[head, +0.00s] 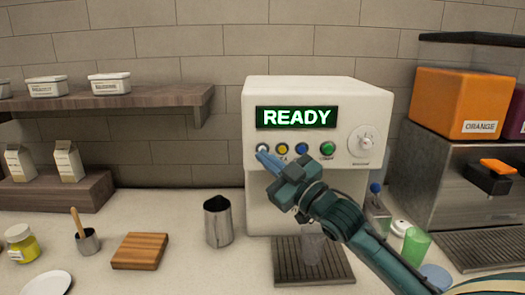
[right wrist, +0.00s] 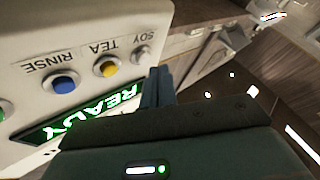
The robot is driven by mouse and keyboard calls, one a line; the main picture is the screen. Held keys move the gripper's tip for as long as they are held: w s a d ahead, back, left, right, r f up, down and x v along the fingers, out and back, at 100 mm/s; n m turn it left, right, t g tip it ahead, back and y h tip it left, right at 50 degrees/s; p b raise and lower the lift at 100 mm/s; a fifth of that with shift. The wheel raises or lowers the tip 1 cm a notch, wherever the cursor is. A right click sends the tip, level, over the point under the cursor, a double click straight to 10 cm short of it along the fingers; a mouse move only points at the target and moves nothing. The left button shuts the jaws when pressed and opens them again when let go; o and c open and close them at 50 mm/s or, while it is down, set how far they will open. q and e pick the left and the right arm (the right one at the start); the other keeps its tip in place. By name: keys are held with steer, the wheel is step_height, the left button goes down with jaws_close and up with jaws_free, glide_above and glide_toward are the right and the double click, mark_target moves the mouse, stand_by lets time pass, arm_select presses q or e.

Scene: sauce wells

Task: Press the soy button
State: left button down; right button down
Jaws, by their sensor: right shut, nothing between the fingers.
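The white drinks machine (head: 258,100) stands against the wall with a lit READY display (head: 296,117). Its row of buttons runs below the display. The pale soy button (head: 262,147) is at the left end of the row; in the right wrist view the soy button (right wrist: 142,53) shows under its SOY label. My right gripper (head: 264,158) is shut and empty, its fingertips just below and in front of the soy button. In the right wrist view the shut fingertips (right wrist: 158,73) are close beside the button; contact cannot be told. My left gripper is not in view.
Yellow (head: 282,148), blue (head: 302,148) and green (head: 327,148) buttons sit right of soy. A dial (head: 364,140) is further right. A metal pitcher (head: 218,222) stands left of the machine. A glass (head: 312,246) stands on the drip tray (head: 290,270).

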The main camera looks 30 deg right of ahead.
stand_by(0.8)
steer(key=shift+w+d, duration=0.2)
steer(key=shift+w, duration=0.2)
stand_by(0.3)
steer(key=shift+w+d+p, duration=0.25)
steer(key=shift+w+p, duration=0.05)
steer(key=shift+w, duration=0.1)
stand_by(0.3)
stand_by(0.4)
steer(key=shift+s+a, duration=0.45)
steer(key=shift+s, duration=0.35)
